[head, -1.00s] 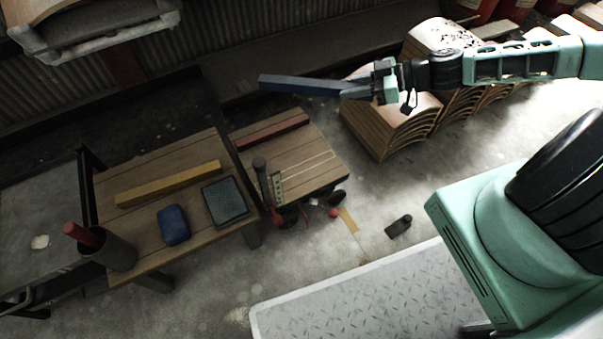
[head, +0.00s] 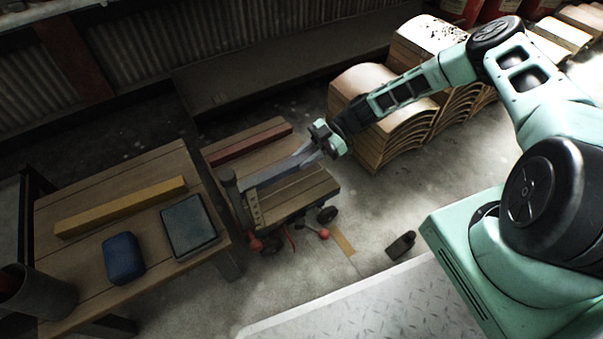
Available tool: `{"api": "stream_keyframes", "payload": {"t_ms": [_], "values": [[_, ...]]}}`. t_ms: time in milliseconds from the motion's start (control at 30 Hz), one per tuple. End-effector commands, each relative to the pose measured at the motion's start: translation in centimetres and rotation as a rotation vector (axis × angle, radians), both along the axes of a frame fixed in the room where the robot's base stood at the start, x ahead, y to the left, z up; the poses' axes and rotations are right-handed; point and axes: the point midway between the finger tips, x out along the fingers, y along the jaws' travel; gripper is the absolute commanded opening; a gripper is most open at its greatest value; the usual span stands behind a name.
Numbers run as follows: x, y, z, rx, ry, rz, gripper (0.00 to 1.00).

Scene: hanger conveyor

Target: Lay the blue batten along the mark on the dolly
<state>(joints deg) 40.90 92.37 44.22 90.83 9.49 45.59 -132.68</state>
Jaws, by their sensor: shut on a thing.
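The blue batten (head: 276,171) looks grey-blue and lies lengthwise over the wooden dolly (head: 307,190), slanting from lower left to upper right. My gripper (head: 314,150) is shut on its right end, at the dolly's right side. The batten's left end is near the dark post and the pale slotted plate at the dolly's left edge. I cannot tell whether the batten touches the deck or is a little above it. The pale mark lines on the deck are hidden or too faint to make out now.
A red batten (head: 250,146) lies along the dolly's far side. The table (head: 75,256) at left carries a yellow batten (head: 120,207), a blue block (head: 123,258) and a dark flat pad (head: 189,226). Curved wooden stacks (head: 375,130) stand right of the dolly.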

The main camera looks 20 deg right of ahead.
Motion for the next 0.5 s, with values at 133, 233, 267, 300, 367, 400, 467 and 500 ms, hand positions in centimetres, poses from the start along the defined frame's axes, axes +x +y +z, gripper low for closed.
{"api": "stream_keyframes", "payload": {"t_ms": [133, 233, 267, 300, 367, 400, 467, 500], "values": [[0.1, 0.0, -1.7, 0.0, 0.0, -0.001, 0.02], [0.0, 0.0, -3.2, 0.0, 0.0, -0.001, 0.02], [0.0, 0.0, -3.7, 0.0, 0.0, -0.001, 0.02], [0.0, 0.0, -4.2, 0.0, 0.001, -0.001, 0.02], [0.1, 0.0, -4.5, 0.0, -0.001, -0.002, 0.02], [0.1, 0.0, -4.5, 0.0, -0.001, -0.002, 0.02], [0.1, 0.0, -4.3, 0.0, -0.002, -0.001, 0.02], [0.1, 0.0, -4.3, 0.0, -0.001, -0.002, 0.02]]}}
